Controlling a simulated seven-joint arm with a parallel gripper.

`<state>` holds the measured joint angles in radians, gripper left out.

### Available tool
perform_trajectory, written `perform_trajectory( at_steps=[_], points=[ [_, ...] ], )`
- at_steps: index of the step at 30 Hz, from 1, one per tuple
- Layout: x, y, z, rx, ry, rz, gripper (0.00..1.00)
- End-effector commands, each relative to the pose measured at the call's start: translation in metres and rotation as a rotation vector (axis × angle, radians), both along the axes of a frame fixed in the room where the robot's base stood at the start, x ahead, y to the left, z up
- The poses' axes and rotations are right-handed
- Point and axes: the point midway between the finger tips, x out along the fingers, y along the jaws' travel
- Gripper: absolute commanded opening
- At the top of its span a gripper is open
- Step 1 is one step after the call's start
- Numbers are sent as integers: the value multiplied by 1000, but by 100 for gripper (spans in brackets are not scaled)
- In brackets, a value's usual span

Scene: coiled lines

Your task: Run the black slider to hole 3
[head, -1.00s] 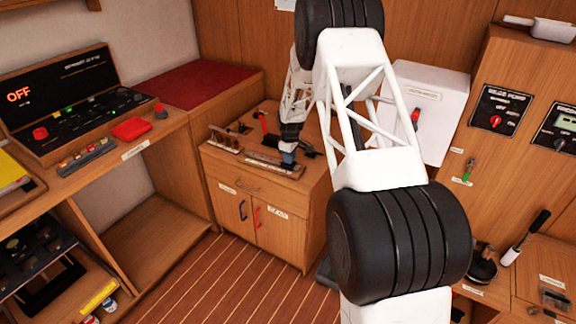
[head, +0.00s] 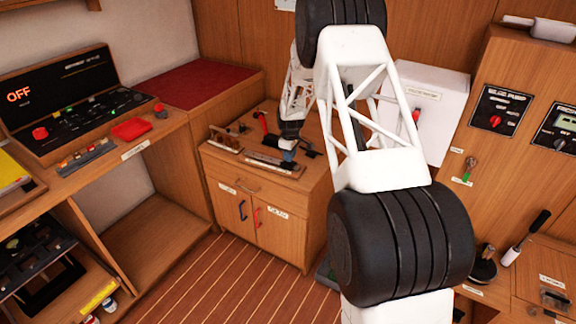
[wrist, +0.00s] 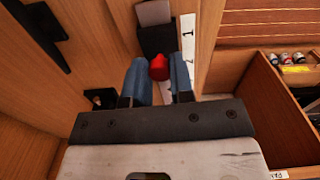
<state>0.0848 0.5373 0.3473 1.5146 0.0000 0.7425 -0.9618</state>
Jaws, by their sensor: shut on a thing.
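My gripper (wrist: 159,80) has two blue fingers, closed on a red knob (wrist: 159,66) that shows between the tips in the wrist view. The knob sits at the near end of the black slider (wrist: 156,40), on a narrow track. A white strip with dark marks (wrist: 188,42) runs beside the slider; I cannot read its hole numbers for certain. In the head view my gripper (head: 288,156) is over the rail fixture (head: 268,164) on top of the wooden cabinet. The holes and the slider's exact position along the rail cannot be told.
The wooden cabinet (head: 262,205) has doors with a blue and a red handle. A red-handled lever (head: 264,122) stands behind the rail, and another wooden fixture (head: 224,139) lies to its left. A white box (head: 425,110) stands to the right, behind my arm.

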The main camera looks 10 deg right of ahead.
Motion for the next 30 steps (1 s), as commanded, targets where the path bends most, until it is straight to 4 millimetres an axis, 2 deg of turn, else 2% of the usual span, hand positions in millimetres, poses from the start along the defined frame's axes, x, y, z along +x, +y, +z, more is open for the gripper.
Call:
perform_trajectory(
  at_steps=[30],
  points=[
    [15, 17, 1, -1, -2, 0, 0]
  ],
)
